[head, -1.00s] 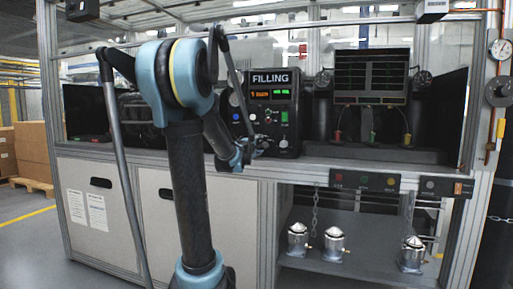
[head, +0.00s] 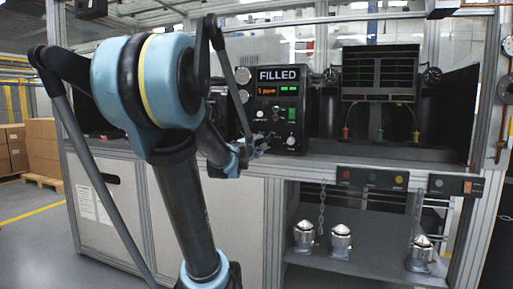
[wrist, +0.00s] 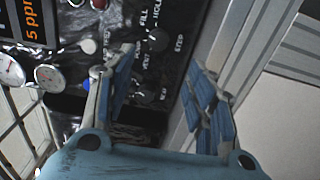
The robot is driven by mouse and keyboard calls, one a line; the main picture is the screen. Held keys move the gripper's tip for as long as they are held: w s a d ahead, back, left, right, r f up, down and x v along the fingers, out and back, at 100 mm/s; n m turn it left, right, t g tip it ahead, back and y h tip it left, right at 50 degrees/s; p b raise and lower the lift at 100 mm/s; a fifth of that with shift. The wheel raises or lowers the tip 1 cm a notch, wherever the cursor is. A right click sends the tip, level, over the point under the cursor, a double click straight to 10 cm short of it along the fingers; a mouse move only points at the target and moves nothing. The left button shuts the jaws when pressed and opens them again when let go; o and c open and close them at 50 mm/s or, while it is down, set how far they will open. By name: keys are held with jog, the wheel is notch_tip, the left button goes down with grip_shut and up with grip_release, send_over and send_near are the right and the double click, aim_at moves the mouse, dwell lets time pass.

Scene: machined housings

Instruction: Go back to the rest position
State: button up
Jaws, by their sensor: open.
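My gripper (head: 256,150) is in front of the lower left of the black control box (head: 300,118) in the head view, small and partly hidden by its own links. In the wrist view my gripper (wrist: 168,85) has its two blue-padded fingers apart with nothing between them. A dark knob (wrist: 158,39) on the panel shows beyond the fingers. I cannot tell whether a fingertip touches the panel.
The box stands on a bench in a metal frame. A dark screen unit (head: 380,80) stands to its right. Below, a shelf (head: 345,262) holds silver housings (head: 340,240). A button strip (head: 370,179) lines the bench's front edge. Open floor (head: 40,225) lies at left.

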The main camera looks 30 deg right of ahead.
dwell(0.6)
jog(key=s+a+f+m+g+y, duration=0.2)
jog(key=s+a+f+g+y, duration=0.1)
jog(key=s+a+f, duration=0.5)
jog(key=s+a+f+m+g+y, duration=0.3)
jog(key=s+a+f+y, duration=0.3)
jog(key=a+f, duration=0.7)
jog(key=s+a+f+m+g+y, duration=0.3)
jog(key=s+a+f, duration=0.6)
jog(key=a, duration=0.6)
jog(key=shift+s+f+g+y, duration=0.3)
jog(key=shift+s+f+y, duration=0.1)
jog(key=shift+f+y, duration=0.35)
jog(key=shift+w+f, duration=0.15)
jog(key=shift+w, duration=0.3)
